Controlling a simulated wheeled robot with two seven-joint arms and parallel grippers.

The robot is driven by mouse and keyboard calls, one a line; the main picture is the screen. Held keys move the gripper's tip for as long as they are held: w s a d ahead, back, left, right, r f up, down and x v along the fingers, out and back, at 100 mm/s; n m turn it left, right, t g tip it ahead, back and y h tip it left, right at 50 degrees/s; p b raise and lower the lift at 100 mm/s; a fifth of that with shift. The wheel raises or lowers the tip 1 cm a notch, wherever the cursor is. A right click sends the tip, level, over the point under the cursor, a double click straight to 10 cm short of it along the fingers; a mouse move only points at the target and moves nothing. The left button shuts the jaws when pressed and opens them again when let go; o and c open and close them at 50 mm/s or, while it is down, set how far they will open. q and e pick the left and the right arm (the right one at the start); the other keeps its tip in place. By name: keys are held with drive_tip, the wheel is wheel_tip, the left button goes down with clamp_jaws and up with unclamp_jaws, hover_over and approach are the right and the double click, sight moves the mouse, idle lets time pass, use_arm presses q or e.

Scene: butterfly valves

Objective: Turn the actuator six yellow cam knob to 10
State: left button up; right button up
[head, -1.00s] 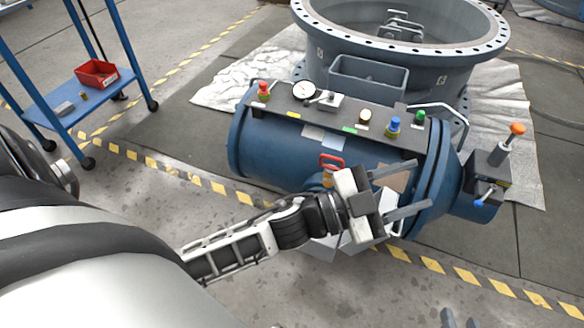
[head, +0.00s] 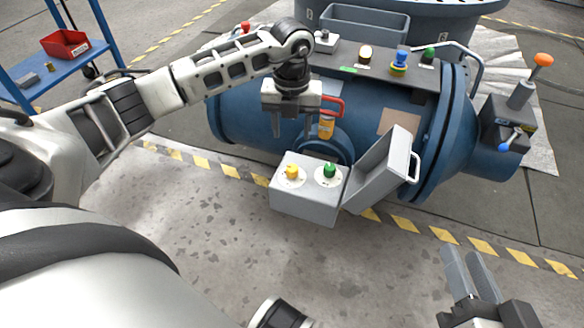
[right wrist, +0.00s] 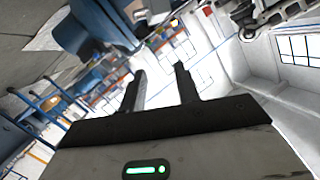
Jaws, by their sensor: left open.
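The yellow cam knob (head: 292,171) sits on a white dial on top of a small grey box (head: 306,205) at the front of the blue actuator cylinder (head: 365,125). A green knob (head: 329,170) stands on a second dial beside it. The box's grey lid (head: 385,170) is swung open to the right. The dial numbers are too small to read. My left gripper (head: 291,128) is open and empty, fingers down, above and behind the yellow knob, apart from it. My right gripper (head: 469,272) is open and empty at the lower right; its spread fingers show in the right wrist view (right wrist: 160,88).
A red handle (head: 334,105) with an orange part below stands close right of my left gripper. Several coloured knobs line the panel on the cylinder. An orange-topped lever (head: 542,60) is at the right. A blue cart (head: 50,85) stands at left. Floor in front is clear.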

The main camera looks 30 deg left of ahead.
use_arm(q)
drive_tip(key=b, duration=0.2)
hover_over(292, 168)
wheel_tip(292, 168, down, 7)
drive_tip(key=shift+r, duration=0.15)
wheel_tip(292, 168, down, 4)
drive_tip(key=shift+f+b, duration=0.1)
drive_tip(key=shift+b, duration=0.75)
drive_tip(key=shift+f, duration=0.6)
use_arm(e)
drive_tip(key=r+t, duration=0.1)
drive_tip(key=w+r+n+t+y, duration=0.1)
drive_tip(key=r, duration=0.1)
drive_tip(key=w+r+t, duration=0.1)
drive_tip(key=shift+d+r+n+y, duration=0.1)
drive_tip(key=shift+r+n+y, duration=0.1)
drive_tip(key=shift+n+y, duration=0.15)
use_arm(q)
drive_tip(key=c, duration=1)
